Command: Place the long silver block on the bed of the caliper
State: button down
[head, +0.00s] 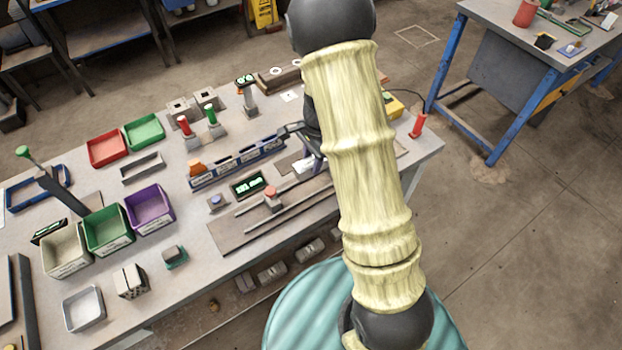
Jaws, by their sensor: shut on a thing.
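My gripper (312,164) is low over the right part of the workbench, partly hidden by my arm. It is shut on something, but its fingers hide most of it. A small pale piece (303,166) shows at the fingertips; I cannot tell if it is the long silver block. What looks like the caliper lies just left of and below the gripper: a flat brown base (232,236) with two long rods, a red-topped slider (271,196) and a small green-lit display (248,185) beside it. Its right end is hidden behind my arm.
A blue rail with slots (237,164) runs behind the caliper. Red (107,148), green (107,230) and purple (149,207) bins and a long grey piece (142,167) stand to the left.

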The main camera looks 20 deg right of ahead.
jog(key=shift+f, duration=1.9)
jog(key=shift+f+p, duration=0.35)
jog(key=shift+f, duration=1.55)
jog(key=c, duration=1)
grip_release()
jog(key=shift+f, duration=0.1)
jog(key=r, duration=0.4)
jog(key=d+r, duration=0.1)
jog(key=r, duration=0.7)
jog(key=shift+w+d+r+b, duration=0.1)
jog(key=shift+w+d+b, duration=0.15)
jog(key=shift+b, duration=0.15)
